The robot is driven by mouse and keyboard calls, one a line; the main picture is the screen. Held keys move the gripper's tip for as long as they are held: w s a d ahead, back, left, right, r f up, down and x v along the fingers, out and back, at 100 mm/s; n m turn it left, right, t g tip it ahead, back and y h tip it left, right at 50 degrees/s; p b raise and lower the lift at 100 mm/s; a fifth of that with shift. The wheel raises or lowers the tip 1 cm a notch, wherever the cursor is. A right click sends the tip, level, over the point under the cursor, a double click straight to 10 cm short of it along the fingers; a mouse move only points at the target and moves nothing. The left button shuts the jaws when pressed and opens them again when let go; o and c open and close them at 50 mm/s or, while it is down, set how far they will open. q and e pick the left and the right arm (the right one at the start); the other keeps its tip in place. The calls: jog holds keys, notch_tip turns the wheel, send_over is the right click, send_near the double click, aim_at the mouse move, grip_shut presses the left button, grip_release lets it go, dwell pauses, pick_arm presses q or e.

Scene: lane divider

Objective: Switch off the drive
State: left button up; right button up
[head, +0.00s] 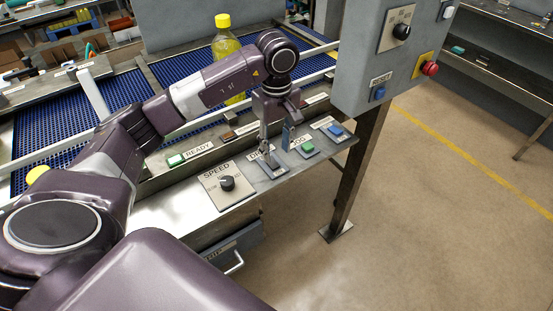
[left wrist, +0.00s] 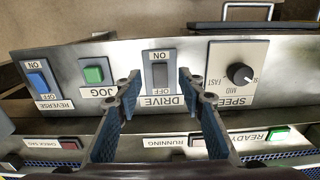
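Which way the rocker is tipped is hard to tell. In the head view its plate (head: 273,171) lies on the metal ledge, partly hidden by my left gripper (head: 276,148). My left gripper also shows in the left wrist view (left wrist: 160,88), fingers pointing down over the ledge. Its two fingers are apart, one on either side of the drive plate, with nothing between them. My right gripper is in neither view.
Beside the drive plate are a green JOG button (left wrist: 93,74), a blue REVERSE switch (left wrist: 38,81) and a SPEED knob (head: 227,183). A grey post box (head: 390,50) with a red button (head: 430,68) stands right. A yellow bottle (head: 226,50) stands on the blue conveyor (head: 125,90).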

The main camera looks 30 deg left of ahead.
aim_at(276, 167)
pick_arm(q)
jog(key=shift+f+p, duration=0.6)
jog(key=shift+f, duration=2.15)
grip_shut()
jog(key=shift+w+a+f+h+b, duration=0.15)
jog(key=shift+h+b, duration=0.25)
jog(key=shift+b, duration=0.3)
jog(key=shift+a+r+g+h+b, duration=0.2)
jog(key=shift+g+h+b, duration=0.3)
jog(key=shift+h+b, duration=0.4)
jog(key=shift+r, duration=0.2)
grip_release()
